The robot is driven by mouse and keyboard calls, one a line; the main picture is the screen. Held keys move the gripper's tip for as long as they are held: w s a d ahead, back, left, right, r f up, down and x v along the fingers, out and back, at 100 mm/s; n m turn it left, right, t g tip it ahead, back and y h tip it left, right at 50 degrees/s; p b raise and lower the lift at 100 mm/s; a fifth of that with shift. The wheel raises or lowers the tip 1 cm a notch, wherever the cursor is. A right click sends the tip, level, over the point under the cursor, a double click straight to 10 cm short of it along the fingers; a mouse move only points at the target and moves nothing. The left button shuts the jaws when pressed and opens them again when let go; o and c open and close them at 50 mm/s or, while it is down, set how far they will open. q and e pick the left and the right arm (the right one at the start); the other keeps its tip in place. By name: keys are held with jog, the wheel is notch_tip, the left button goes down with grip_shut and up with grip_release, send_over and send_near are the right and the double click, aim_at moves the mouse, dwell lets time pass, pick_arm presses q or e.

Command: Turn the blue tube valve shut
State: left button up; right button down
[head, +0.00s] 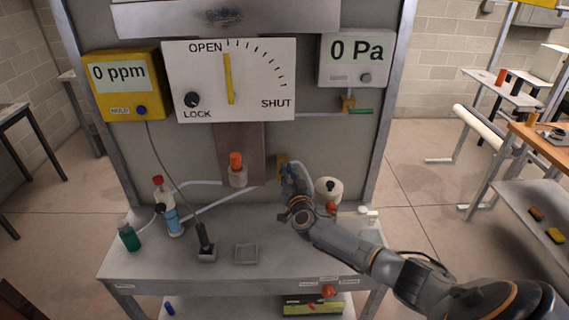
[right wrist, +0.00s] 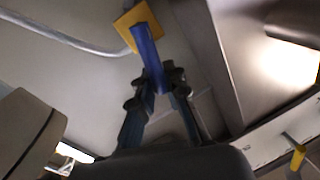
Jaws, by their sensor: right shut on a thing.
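The blue tube valve has a yellow body (head: 281,159) on the back panel, right of the metal plate. In the right wrist view its blue handle (right wrist: 146,45) sticks out from the yellow body (right wrist: 131,22). My right gripper (head: 289,176) reaches the valve from the front right. In the right wrist view its fingers (right wrist: 158,80) are closed around the lower end of the blue handle. In the head view the gripper partly hides the handle. A white gauge board (head: 205,75) has a yellow pointer (head: 229,78) standing upright at OPEN. My left gripper is not in view.
A bottle with an orange cap (head: 237,172) stands left of the valve and a round white container (head: 328,190) to its right. Bottles (head: 172,219), a black device (head: 206,243) and a grey tray (head: 246,253) are on the bench (head: 275,265). The displays read 0 ppm and 0 Pa.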

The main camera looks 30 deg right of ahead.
jog(key=shift+s+d+f+m, duration=0.15)
jog(key=shift+f+m, duration=0.1)
jog(key=shift+m, duration=0.35)
jog(key=shift+s+d+f+m+h+b, duration=0.3)
jog(key=shift+d+f+m+h+b, duration=0.3)
jog(key=shift+m+b, duration=1.65)
jog(key=shift+s+d+f+m+h+b, duration=0.35)
jog(key=shift+f+m+h+b, duration=0.45)
jog(key=shift+m+b, duration=1.45)
jog(key=shift+s+d+f+m+h+b, duration=0.4)
jog(key=shift+f+m+b, duration=0.65)
jog(key=shift+m, duration=2.15)
jog(key=shift+w+d+r, duration=0.15)
jog(key=shift+r, duration=0.05)
jog(key=c, duration=1.3)
grip_release()
jog(key=shift+c, duration=0.2)
